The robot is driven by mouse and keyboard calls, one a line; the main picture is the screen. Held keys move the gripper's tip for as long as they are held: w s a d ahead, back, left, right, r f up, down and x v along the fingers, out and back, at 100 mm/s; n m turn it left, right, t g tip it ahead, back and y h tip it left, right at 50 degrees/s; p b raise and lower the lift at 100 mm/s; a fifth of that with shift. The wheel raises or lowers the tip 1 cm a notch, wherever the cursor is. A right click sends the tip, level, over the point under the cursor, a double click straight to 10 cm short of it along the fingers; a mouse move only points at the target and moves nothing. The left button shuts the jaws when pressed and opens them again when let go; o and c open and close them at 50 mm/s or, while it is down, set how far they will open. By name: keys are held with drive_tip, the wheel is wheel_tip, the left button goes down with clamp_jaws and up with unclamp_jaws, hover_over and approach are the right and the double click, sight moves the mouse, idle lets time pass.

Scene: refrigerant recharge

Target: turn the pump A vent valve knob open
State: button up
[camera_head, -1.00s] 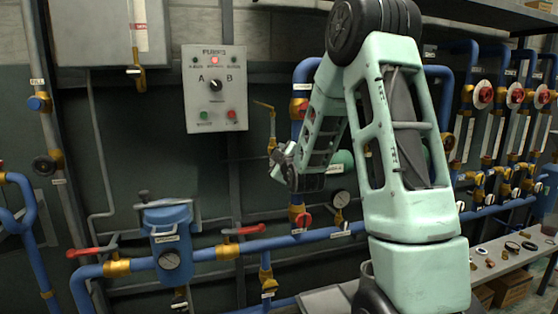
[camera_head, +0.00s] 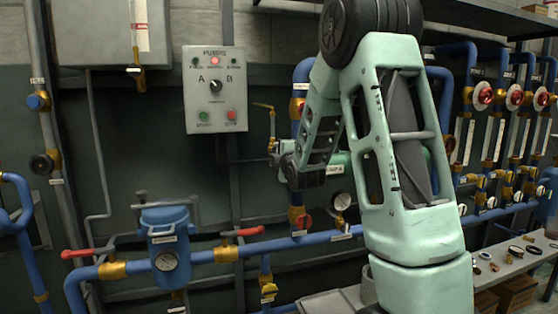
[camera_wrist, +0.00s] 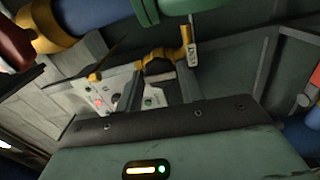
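The vent valve is a small brass fitting with a thin brass lever-like arm (camera_head: 264,106) on top, left of the thick blue vertical pipe. In the wrist view its brass body (camera_wrist: 186,45) carries a white tag, and a dark round knob (camera_wrist: 158,66) faces my gripper. My gripper (camera_head: 275,152) is close to the valve at its lower end. In the wrist view two grey fingers (camera_wrist: 160,88) stand apart below and to either side of the knob, with nothing visible held. In the head view my wrist hides the knob, and I cannot tell whether a finger touches it.
The pump control panel (camera_head: 215,90) with a selector and buttons hangs to the left. A gauge (camera_head: 341,201) and a red-handled valve (camera_head: 304,221) sit below right. A blue strainer (camera_head: 167,237) and blue pipe run along the lower left. A bench (camera_head: 510,262) with loose parts is at right.

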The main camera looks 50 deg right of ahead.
drive_tip(key=shift+o, duration=1.2)
drive_tip(key=shift+s, duration=0.1)
drive_tip(key=b+v, duration=0.1)
drive_tip(key=v, duration=0.6)
drive_tip(key=shift+b, duration=0.3)
